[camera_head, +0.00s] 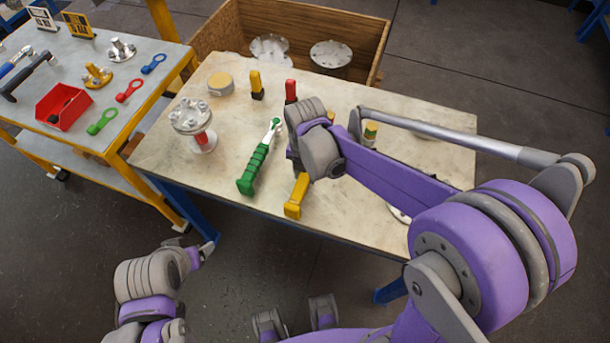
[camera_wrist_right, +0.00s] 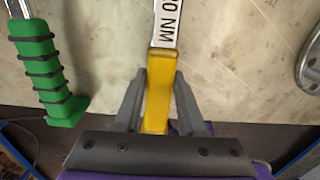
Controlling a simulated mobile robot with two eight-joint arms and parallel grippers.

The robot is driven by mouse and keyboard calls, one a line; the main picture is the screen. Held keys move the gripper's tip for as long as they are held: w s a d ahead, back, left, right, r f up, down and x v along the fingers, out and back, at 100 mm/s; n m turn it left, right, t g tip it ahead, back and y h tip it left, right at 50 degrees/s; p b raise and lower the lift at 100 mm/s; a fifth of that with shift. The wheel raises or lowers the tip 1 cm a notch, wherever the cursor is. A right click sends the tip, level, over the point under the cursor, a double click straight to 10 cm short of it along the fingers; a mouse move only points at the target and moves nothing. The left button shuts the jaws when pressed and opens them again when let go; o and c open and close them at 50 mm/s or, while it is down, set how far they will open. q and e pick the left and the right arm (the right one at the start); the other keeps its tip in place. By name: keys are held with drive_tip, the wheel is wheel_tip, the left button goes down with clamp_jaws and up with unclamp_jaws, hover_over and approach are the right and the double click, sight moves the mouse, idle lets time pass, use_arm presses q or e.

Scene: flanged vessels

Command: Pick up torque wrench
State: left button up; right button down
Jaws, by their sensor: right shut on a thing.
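The torque wrench has a yellow handle (camera_head: 297,197), whose near end shows on the tabletop below my right wrist in the head view. In the right wrist view the yellow handle (camera_wrist_right: 158,92) lies between the two grey fingers of my right gripper (camera_wrist_right: 160,82), which is shut on it. A white label reading "NM" is on its shaft above the handle. My right wrist hides the wrench's far part in the head view. My left gripper (camera_head: 203,252) is low at the left, off the table's front edge; its opening is unclear.
A green-handled wrench (camera_head: 253,170) lies just left of the yellow handle. A flanged vessel (camera_head: 190,117) stands at the table's left. Black-and-yellow (camera_head: 256,85) and red (camera_head: 291,91) upright pieces stand behind. A wooden crate (camera_head: 215,30) is behind the table.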

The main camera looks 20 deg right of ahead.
wheel_tip(320, 180, up, 10)
drive_tip(key=shift+r+p, duration=0.1)
drive_tip(key=shift+p, duration=0.3)
use_arm(q)
drive_tip(key=shift+w+r, duration=0.15)
drive_tip(key=shift+r, duration=0.35)
